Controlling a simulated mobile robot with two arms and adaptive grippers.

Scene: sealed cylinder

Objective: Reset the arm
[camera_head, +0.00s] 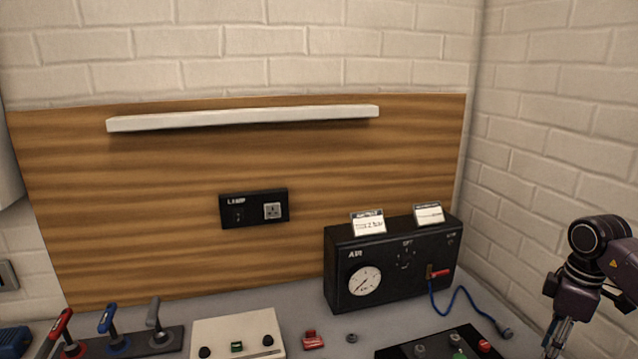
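My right arm comes in at the right edge of the head view. Its dark wrist points down, and the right gripper (556,340) is at the bottom edge, right of the black tray and the blue hose end. Its fingers are small and partly cut off by the frame, so I cannot tell whether they are open or shut. I see nothing held in the part that shows. My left arm and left gripper are not in view.
A black AIR box (390,262) with a gauge stands at the back right, its blue hose (462,297) lying on the grey bench (295,303). Levers (112,330), a cream panel (236,332), a red part (313,340) and a black tray (440,345) line the front. A white shelf (243,118) is above.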

